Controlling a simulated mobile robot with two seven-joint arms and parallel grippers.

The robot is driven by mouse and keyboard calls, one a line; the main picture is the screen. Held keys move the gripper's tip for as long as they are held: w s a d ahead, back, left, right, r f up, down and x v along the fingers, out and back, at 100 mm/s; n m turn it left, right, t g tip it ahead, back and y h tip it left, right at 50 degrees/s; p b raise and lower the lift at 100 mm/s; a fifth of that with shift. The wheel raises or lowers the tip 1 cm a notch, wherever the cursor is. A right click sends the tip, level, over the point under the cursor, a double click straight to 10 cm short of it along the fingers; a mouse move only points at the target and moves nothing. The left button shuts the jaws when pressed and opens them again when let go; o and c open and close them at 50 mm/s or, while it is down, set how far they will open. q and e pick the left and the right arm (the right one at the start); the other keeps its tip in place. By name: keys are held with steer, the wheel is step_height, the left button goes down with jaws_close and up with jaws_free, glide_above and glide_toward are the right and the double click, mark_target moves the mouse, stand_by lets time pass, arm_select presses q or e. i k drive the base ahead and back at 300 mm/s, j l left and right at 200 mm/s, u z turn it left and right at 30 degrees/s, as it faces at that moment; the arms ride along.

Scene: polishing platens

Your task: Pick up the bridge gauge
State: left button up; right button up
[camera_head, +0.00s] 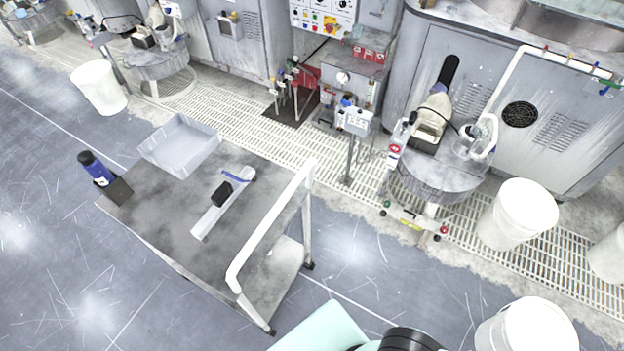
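The bridge gauge (213,213) looks to be the long pale bar with a black block and a blue part near its far end. It lies on the grey top of a cart (170,230), left of centre, with clear surface on either side. Nothing is gripping it. A mint-green and a black part of my own body show at the bottom edge. Neither of my grippers is in view.
A grey open tray (182,168) sits at the cart's back corner. The cart's white handle (268,228) rises on the right. White buckets (517,213) and polishing machines stand beyond.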

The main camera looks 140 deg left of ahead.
mark_target(225, 195)
steer(key=z, duration=1.8)
